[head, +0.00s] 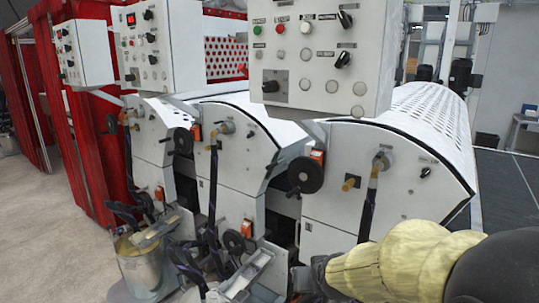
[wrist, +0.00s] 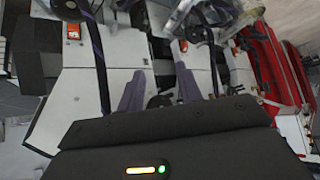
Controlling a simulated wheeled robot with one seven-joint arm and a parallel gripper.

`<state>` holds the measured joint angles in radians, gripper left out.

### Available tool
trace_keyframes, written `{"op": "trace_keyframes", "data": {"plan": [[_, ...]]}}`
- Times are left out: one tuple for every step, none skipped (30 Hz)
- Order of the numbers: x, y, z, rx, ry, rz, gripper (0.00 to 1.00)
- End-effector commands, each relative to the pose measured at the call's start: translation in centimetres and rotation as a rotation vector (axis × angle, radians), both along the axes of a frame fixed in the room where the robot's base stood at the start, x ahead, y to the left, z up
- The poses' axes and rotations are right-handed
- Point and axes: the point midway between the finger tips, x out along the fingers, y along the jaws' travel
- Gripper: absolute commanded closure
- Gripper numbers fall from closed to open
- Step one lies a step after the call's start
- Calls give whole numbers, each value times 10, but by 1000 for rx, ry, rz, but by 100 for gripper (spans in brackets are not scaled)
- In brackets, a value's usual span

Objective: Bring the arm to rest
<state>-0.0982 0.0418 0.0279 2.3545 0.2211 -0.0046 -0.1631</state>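My arm, in a pale yellow cover, reaches in from the lower right of the head view. My gripper is at its far end, in front of the right-hand machine unit (head: 335,205); the fingers are hard to make out there. In the wrist view my gripper (wrist: 161,72) shows two grey-purple fingers set apart, with nothing seen held between them. Behind them are the white machine panels (wrist: 130,60) and dark hoses. I cannot tell whether the gripper touches anything.
Control boxes (head: 325,60) overhang the coater units. Handwheels (head: 305,175), hoses and a metal bucket (head: 145,265) stick out at the front. Open floor (head: 45,230) lies at the lower left.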

Motion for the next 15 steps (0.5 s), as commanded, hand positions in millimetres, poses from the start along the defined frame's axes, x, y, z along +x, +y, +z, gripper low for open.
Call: {"op": "trace_keyframes", "data": {"plan": [[-23, -11, -19, -9, 89, -11, 65], [-37, -17, -29, -14, 144, -15, 65], [-56, -25, -42, -23, 215, -24, 65], [-70, -30, -51, -28, 267, -32, 65], [-84, -35, -58, -34, 315, -37, 65], [-100, -41, -66, -40, 373, -48, 65], [-111, -45, -71, -46, 410, -53, 65], [-120, -48, -75, -50, 442, -60, 65], [-130, -51, -80, -55, 475, -65, 65], [-136, -52, -81, -57, 494, -67, 65], [-139, -54, -83, -59, 506, -70, 65], [-143, -55, -84, -61, 517, -72, 65], [-144, -55, -84, -62, 521, -73, 65], [-144, -55, -84, -62, 522, -73, 65], [-144, -55, -84, -62, 521, -73, 65]]}}
